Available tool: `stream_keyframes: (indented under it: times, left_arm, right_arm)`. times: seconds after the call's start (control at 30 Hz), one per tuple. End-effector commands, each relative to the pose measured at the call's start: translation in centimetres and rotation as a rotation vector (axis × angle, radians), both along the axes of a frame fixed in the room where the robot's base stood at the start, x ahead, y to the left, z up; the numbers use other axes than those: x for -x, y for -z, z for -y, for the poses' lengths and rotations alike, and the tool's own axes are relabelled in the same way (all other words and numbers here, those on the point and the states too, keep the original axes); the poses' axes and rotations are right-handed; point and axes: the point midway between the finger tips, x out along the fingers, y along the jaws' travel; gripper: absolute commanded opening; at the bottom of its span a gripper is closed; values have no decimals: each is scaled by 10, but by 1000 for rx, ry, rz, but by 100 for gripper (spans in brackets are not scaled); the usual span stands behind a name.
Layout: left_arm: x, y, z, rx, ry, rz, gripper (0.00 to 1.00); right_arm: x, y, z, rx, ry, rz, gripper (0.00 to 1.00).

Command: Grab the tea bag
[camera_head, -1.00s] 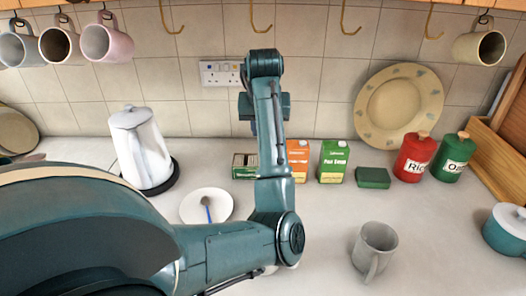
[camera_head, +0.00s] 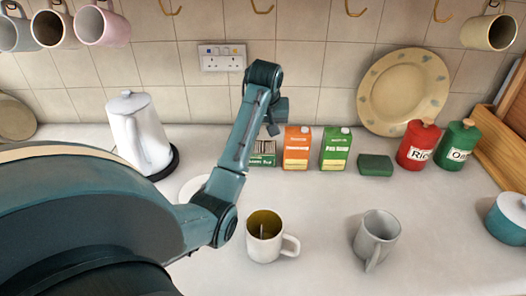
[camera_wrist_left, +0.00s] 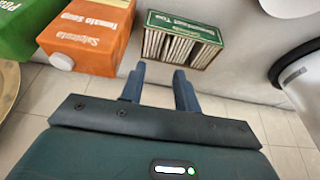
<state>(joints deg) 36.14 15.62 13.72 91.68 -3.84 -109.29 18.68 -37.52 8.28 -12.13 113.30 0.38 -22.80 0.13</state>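The tea bags (camera_wrist_left: 172,46) stand in a row in a small open green box (camera_wrist_left: 186,20) in the left wrist view. In the head view the green box (camera_head: 263,158) is by the back wall, partly hidden by my left arm. My left gripper (camera_head: 272,128) hangs above and behind the box in the head view. In the left wrist view its two fingers (camera_wrist_left: 160,82) are apart, with nothing between them, and point toward the box without visibly touching it. My right gripper is not in view.
An orange carton (camera_head: 297,149) and a green carton (camera_head: 335,150) stand right of the box. A white kettle (camera_head: 138,134) stands left. A mug with brown inside (camera_head: 262,251) and a grey mug (camera_head: 377,236) are in front. A saucer (camera_head: 190,188) is partly behind my arm.

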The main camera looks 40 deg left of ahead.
Motion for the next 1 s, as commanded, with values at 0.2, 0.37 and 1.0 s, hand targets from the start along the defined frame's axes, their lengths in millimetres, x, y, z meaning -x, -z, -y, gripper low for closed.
stream_keyframes:
  times: [0.2, 0.37, 1.0]
  left_arm:
    - [-2, 23, -10, 0, -1, -5, 32]
    - [-8, 43, -16, 0, 1, -2, 32]
    - [-10, 49, -18, -1, 1, 1, 6]
  right_arm:
    - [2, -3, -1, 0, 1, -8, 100]
    - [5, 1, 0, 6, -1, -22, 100]
    - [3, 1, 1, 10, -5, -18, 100]
